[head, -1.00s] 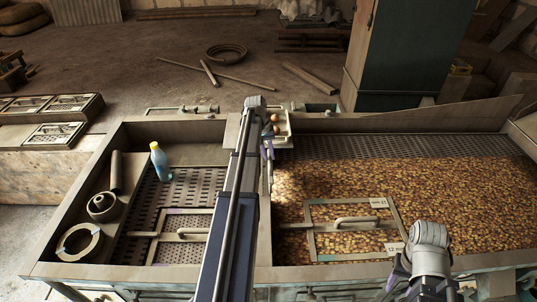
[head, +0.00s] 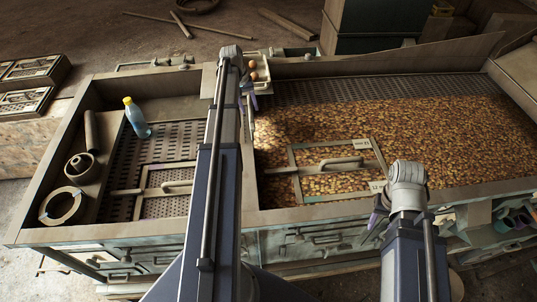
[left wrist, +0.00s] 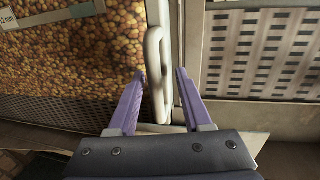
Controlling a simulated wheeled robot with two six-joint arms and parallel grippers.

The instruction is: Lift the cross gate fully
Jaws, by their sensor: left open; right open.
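The cross gate (left wrist: 178,30) stands as the upright divider between the grain bed and the perforated bay, seen from above in the left wrist view. Its pale looped handle (left wrist: 154,70) lies between the two purple fingers of my left gripper (left wrist: 161,75). The fingers are open, one on each side of the handle, with a gap on the right; touch on the left cannot be told. In the head view my left gripper (head: 247,97) is at the far end of the divider, and my arm hides much of the gate. My right gripper (head: 376,218) is open and empty near the front edge.
Brown grain (head: 430,140) fills the right bay. A framed hatch with a handle (head: 338,166) lies on it. A second hatch (head: 165,190) lies in the left bay beside a blue bottle (head: 136,117) and rings (head: 63,205). A small tray (head: 259,72) holds round items behind the divider.

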